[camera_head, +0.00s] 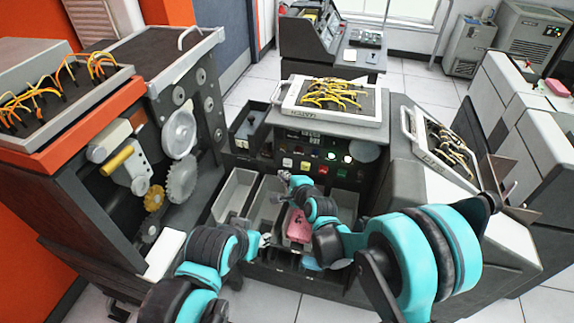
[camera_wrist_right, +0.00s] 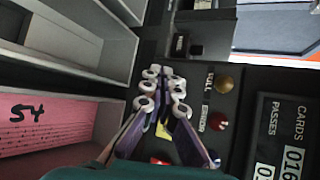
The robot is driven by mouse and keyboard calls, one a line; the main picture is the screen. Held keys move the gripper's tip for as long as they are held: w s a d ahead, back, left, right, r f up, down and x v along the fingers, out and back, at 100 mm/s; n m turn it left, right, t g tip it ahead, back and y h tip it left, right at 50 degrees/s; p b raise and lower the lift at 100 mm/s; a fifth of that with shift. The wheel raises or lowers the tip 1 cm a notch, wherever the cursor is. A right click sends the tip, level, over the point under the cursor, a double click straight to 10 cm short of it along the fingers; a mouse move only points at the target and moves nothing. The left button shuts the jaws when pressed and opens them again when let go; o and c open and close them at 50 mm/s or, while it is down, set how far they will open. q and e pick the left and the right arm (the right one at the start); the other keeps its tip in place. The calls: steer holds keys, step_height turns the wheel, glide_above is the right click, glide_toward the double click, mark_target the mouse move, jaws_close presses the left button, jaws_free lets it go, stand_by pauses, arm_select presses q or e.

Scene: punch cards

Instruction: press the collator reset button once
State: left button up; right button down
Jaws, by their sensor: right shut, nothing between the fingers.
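The collator's dark control panel (camera_head: 310,150) stands in the middle of the head view, with several coloured buttons and lamps. No reset label is readable. In the right wrist view the paired fingertips (camera_wrist_right: 165,82) are together before the panel. A yellow button (camera_wrist_right: 163,130) shows between the fingers, partly hidden. An amber lamp marked FULL (camera_wrist_right: 225,84) and a red lamp marked ERROR (camera_wrist_right: 218,121) are beside them. My left gripper (camera_head: 266,240) is low and small; its opening is unclear.
Grey card pockets (camera_head: 236,192) lie below the panel; one holds pink cards (camera_head: 298,226), also in the wrist view (camera_wrist_right: 50,125). A counter display (camera_wrist_right: 285,140) is at the wrist view's right. Wired plugboards (camera_head: 335,98) sit above. A geared machine (camera_head: 150,170) stands left.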

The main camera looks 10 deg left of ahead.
steer(key=shift+s, duration=1.55)
